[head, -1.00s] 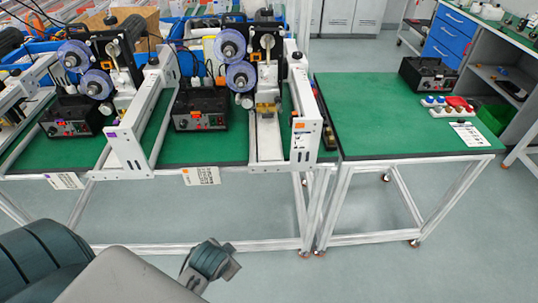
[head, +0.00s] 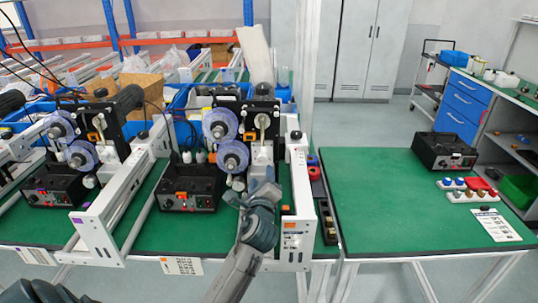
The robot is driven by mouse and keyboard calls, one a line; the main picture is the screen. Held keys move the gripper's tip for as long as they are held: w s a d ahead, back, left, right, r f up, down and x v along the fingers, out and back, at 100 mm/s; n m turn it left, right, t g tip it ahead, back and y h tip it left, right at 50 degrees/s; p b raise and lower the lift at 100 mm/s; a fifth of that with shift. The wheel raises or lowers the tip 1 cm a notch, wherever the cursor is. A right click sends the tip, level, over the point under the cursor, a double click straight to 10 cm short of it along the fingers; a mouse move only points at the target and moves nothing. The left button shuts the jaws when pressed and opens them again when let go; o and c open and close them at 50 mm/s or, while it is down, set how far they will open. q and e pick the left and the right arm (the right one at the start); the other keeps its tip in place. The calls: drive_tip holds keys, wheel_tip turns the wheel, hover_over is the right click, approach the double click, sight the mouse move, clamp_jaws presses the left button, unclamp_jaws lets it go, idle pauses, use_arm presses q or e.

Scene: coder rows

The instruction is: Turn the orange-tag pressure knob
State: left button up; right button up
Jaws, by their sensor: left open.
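The orange-tag coder (head: 262,130) is the right one of the two coder units in the head view. Orange tags show on its control box (head: 188,187) and on its white frame (head: 290,250). A black knob (head: 296,136) tops the frame's right post, and small round parts show on the coder's front. I cannot tell which is the pressure knob. My left gripper (head: 258,190) is raised in front of the coder's lower front, hiding part of it. It is open, and no held object shows. I cannot tell whether it touches the coder. My right gripper is not in view.
A purple-tag coder (head: 92,130) stands to the left. White frame rails (head: 118,200) stand between the units. The green table at right (head: 385,205) is mostly clear, with a black box (head: 443,152) and coloured knobs on white blocks (head: 465,190) at its right side.

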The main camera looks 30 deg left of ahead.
sight(263, 160)
use_arm(q)
drive_tip(key=p+x, duration=0.1)
drive_tip(key=x, duration=0.6)
drive_tip(key=shift+p, duration=0.3)
drive_tip(key=x, duration=0.2)
drive_tip(key=shift+w+a+r, duration=0.1)
drive_tip(key=shift+w+a, duration=0.15)
drive_tip(key=shift+a, duration=0.05)
drive_tip(key=shift+w+a, duration=0.1)
drive_tip(key=shift+w, duration=0.1)
drive_tip(key=c, duration=1)
drive_tip(key=shift+o, duration=0.2)
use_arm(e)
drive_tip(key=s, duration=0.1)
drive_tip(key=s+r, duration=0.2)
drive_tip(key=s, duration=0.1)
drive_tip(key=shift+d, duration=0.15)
